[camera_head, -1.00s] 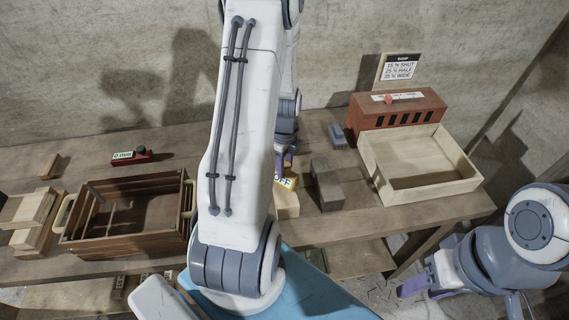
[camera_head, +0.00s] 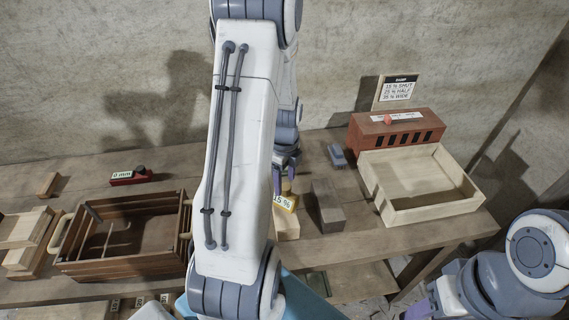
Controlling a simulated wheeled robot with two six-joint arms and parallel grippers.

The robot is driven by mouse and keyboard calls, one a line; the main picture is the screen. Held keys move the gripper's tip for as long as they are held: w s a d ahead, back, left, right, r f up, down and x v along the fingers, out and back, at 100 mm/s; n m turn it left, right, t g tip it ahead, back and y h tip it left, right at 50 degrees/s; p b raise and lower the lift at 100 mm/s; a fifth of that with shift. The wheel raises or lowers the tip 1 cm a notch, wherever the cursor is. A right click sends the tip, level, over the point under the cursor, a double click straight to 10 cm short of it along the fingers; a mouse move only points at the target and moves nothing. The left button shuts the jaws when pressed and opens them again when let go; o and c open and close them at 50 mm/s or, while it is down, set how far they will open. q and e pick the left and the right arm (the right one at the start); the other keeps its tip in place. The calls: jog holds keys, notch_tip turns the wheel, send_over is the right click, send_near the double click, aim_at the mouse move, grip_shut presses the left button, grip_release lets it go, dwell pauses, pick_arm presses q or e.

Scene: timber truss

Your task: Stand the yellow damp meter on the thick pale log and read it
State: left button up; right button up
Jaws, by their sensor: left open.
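The yellow damp meter (camera_head: 287,203) stands on the thick pale log (camera_head: 287,227), and its white display reads "15 %". My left arm hides the left part of both. My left gripper (camera_head: 284,180) is just above the meter, with its purple fingers apart around the meter's top. I cannot tell whether they touch it. My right gripper (camera_head: 420,309) is low at the bottom right, partly cut off by the frame edge, and its opening does not show clearly.
A dark block (camera_head: 327,206) stands close right of the log. Further right are an empty pale tray (camera_head: 437,207), a red slotted box (camera_head: 393,128) and a "DAMP" sign (camera_head: 397,89). A wooden crate (camera_head: 125,264) and a red "0 mm" tool (camera_head: 130,176) are left.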

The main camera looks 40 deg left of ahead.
pick_arm(q)
notch_tip(320, 180, up, 9)
jog(key=b, duration=0.1)
jog(key=s+d+r+n, duration=0.1)
jog(key=d+r+n, duration=0.2)
jog(key=d, duration=1.4)
jog(key=s+d+n+h, duration=0.1)
jog(key=s+d+n, duration=0.5)
jog(key=s+d, duration=0.7)
jog(key=shift+s+d+r, duration=0.35)
jog(key=shift+s+r, duration=0.1)
jog(key=shift+s, duration=0.65)
notch_tip(320, 180, down, 2)
jog(key=shift+f+b, duration=0.1)
jog(key=shift+b, duration=1.15)
